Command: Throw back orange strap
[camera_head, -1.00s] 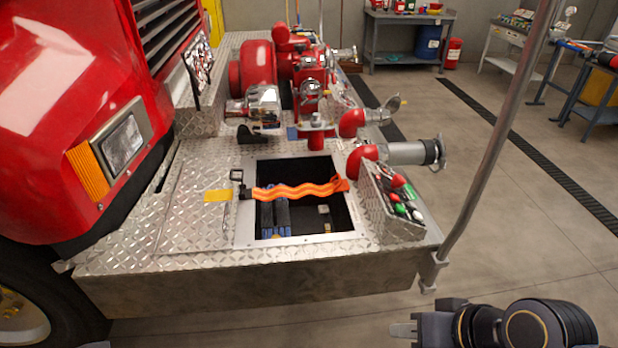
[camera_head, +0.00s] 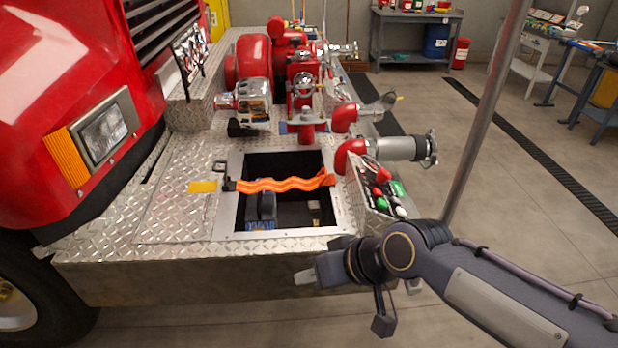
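The orange strap (camera_head: 285,184) lies wavy across the open square compartment (camera_head: 225,222) in the diamond-plate bumper. Its left end meets a black buckle (camera_head: 227,184) on the left rim, and its right end reaches the right rim. My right gripper (camera_head: 305,277) is in front of the bumper's front face, below and in front of the compartment, apart from the strap. Its fingers point left and look close together, but I cannot tell whether they are shut. My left gripper is not in view.
Dark blue items (camera_head: 261,208) lie inside the compartment. A control panel (camera_head: 382,188) with red, green and white knobs stands right of it. A grey vertical pole (camera_head: 487,115) rises at the bumper's right corner. Red pump fittings (camera_head: 304,80) stand behind.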

